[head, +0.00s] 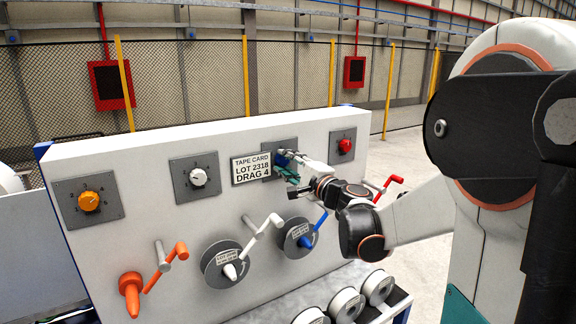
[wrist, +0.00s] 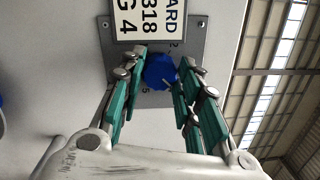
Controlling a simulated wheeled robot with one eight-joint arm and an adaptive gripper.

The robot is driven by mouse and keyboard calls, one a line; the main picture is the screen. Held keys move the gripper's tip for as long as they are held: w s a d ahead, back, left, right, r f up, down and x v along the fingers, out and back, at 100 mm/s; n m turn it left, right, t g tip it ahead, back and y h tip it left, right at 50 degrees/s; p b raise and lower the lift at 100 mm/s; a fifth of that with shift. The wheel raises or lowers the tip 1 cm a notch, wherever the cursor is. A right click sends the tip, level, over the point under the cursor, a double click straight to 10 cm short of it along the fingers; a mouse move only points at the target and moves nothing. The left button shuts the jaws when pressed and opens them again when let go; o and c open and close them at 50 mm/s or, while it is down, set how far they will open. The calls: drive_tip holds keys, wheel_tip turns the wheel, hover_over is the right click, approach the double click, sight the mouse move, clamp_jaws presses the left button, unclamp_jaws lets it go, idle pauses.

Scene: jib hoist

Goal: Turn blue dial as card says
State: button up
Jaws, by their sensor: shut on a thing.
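The blue dial (wrist: 160,72) sits on a grey plate (wrist: 197,48) with small numbers; a 2 and a 5 are legible in the wrist view. My gripper (wrist: 160,78) has its green-padded fingers on both sides of the dial and is shut on it. In the head view the gripper (head: 289,168) covers most of the dial. The tape card (head: 251,168) on the white panel reads "LOT 2318, DRAG 4"; its lower part shows in the wrist view (wrist: 146,18). The number the dial's pointer faces cannot be told.
The panel also carries an orange dial (head: 89,201), a white dial (head: 198,177) and a red dial (head: 344,146). Below are orange (head: 132,290), white (head: 231,270) and blue (head: 304,240) spindles with protruding cranks. White spools (head: 346,304) stand at the panel's foot.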

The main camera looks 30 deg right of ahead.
drive_tip(key=shift+m, duration=1.2)
drive_tip(key=o, duration=1.1)
drive_tip(key=s, duration=0.7)
drive_tip(key=shift+s+d+f, duration=0.25)
drive_tip(key=shift+d+f, duration=0.05)
drive_tip(key=shift+f, duration=0.05)
